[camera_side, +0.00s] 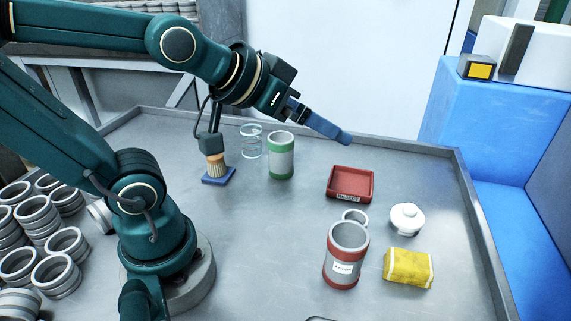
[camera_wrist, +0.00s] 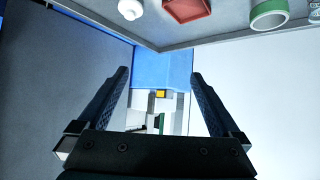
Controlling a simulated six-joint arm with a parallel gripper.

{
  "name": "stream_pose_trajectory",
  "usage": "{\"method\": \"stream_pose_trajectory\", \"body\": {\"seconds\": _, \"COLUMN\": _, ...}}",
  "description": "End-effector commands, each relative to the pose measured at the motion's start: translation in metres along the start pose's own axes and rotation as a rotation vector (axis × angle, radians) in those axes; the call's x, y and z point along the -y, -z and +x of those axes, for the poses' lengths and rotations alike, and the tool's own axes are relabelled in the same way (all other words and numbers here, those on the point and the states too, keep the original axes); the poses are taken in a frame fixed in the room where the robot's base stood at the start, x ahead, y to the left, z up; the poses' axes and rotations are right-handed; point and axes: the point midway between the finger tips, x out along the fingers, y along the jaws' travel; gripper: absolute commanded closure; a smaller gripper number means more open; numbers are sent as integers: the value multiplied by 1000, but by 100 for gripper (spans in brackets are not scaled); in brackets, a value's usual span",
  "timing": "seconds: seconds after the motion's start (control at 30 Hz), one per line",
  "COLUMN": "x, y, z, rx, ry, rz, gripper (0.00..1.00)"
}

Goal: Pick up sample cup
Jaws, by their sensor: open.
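Two cups stand upright on the grey metal table, and I cannot tell which is the sample cup. One is a grey and green cup (camera_side: 281,158) near the back; its green rim also shows in the wrist view (camera_wrist: 269,17), at the top right. The other is a grey and red cup (camera_side: 341,268) with a white label, nearer the front; it is outside the wrist view. My gripper (camera_side: 343,137) is raised above the back of the table, right of the green cup and apart from both. In the wrist view its blue fingers (camera_wrist: 161,76) are spread with nothing between them.
A red tray (camera_side: 351,183), a white lidded pot (camera_side: 407,219), a yellow cloth (camera_side: 409,267) and a small ring (camera_side: 355,216) lie at the right. A clear glass (camera_side: 250,141) and a brush (camera_side: 216,165) stand left of the green cup. A raised rim (camera_side: 471,200) edges the table.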

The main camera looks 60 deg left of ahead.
Motion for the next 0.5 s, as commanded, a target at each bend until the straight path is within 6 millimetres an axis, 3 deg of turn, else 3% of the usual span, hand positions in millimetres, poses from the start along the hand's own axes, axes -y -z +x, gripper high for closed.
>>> {"method": "stream_pose_trajectory", "body": {"seconds": 0.1, "x": 29, "y": 34, "z": 27, "rx": -130, "ry": 84, "rz": -61, "gripper": 0}}
{"method": "stream_pose_trajectory", "body": {"seconds": 0.27, "x": 89, "y": 64, "z": 59, "rx": -281, "ry": 235, "rz": -140, "gripper": 0}}
{"method": "stream_pose_trajectory", "body": {"seconds": 0.37, "x": 135, "y": 67, "z": 74, "rx": -348, "ry": 346, "rz": -185, "gripper": 0}}
{"method": "stream_pose_trajectory", "body": {"seconds": 0.5, "x": 201, "y": 50, "z": 86, "rx": -396, "ry": 505, "rz": -244, "gripper": 0}}
